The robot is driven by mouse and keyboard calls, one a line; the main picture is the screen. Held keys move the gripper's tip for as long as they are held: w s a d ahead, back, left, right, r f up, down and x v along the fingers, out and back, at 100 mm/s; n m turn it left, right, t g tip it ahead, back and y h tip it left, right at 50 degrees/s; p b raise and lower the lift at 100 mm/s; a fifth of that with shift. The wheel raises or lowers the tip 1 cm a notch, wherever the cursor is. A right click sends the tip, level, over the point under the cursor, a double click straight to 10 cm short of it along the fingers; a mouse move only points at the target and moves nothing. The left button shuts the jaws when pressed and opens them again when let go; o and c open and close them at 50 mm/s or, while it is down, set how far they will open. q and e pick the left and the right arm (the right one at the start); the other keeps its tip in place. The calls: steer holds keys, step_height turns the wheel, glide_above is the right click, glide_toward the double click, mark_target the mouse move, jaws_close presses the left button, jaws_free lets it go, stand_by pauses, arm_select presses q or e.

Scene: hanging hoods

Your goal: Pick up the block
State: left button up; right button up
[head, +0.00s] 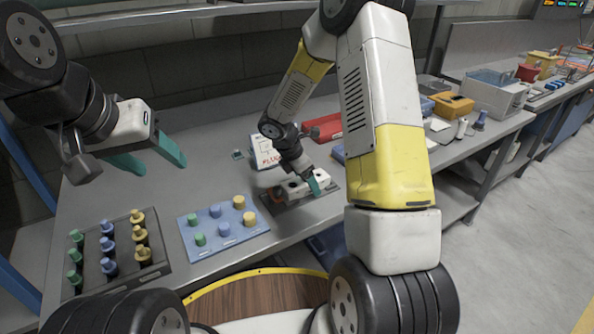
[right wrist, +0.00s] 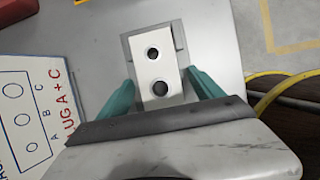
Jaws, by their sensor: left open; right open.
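A white block (right wrist: 155,70) with two dark round holes sits on a grey base plate (right wrist: 127,44) in the right wrist view. In the head view the block (head: 291,190) is partly hidden by my right gripper, and its base plate (head: 328,191) lies on the bench. My right gripper (right wrist: 158,88) is open, with its teal fingers on either side of the block's near part; I cannot tell whether they touch it. My left gripper (head: 155,158) is open and empty above the left part of the bench, away from the block.
A blue board (head: 236,242) with green, blue and yellow pegs lies left of the block. A dark tray (head: 124,276) of coloured pegs is farther left. A white sign (head: 264,151) and a red tray (head: 328,128) are behind. The bench's left rear area is clear.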

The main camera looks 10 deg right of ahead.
steer(key=shift+c, duration=0.3)
jaws_close()
steer(key=shift+r, duration=0.15)
